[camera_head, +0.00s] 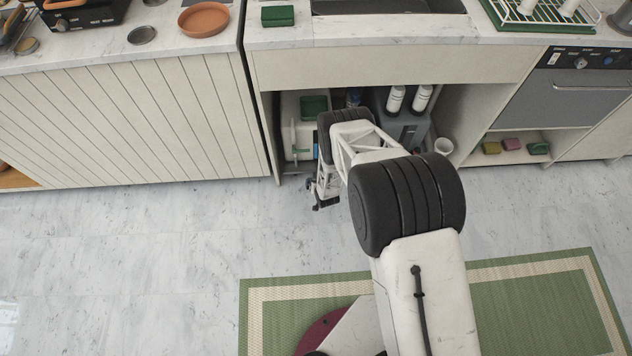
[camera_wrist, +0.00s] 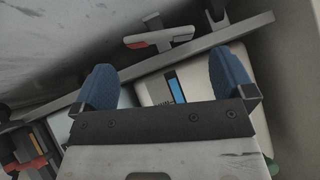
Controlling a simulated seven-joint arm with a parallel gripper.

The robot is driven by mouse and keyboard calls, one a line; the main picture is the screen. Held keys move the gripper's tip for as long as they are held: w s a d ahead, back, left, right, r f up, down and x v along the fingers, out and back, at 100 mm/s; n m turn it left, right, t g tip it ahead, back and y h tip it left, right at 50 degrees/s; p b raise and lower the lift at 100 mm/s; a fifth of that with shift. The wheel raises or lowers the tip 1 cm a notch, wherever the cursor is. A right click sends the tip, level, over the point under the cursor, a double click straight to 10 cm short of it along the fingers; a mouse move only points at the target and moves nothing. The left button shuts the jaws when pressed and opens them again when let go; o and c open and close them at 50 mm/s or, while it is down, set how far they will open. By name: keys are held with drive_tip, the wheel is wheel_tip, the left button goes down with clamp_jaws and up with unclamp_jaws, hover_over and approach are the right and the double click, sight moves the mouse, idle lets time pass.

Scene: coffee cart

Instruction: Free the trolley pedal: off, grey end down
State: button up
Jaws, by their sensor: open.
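In the wrist view a small rocker pedal (camera_wrist: 158,36) with a red left end and a light grey right end sticks out beyond a grey trolley bar (camera_wrist: 195,46). I cannot tell which end is lower. My gripper (camera_wrist: 164,82) is open, with a blue pad on each finger and nothing held between them. The pedal lies beyond the fingertips, apart from them. In the head view my gripper (camera_head: 318,203) hangs low in front of the open bay under the counter. The pedal cannot be made out there.
Under the counter stand a white container (camera_head: 303,128) and a grey box (camera_head: 402,130) with white bottles. The wrist view shows a dark part with red-orange pieces (camera_wrist: 33,155) at lower left. Floor in front is clear; a green mat (camera_head: 530,300) lies nearer.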

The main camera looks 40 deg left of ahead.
drive_tip(key=shift+x, duration=2.05)
drive_tip(key=c, duration=0.7)
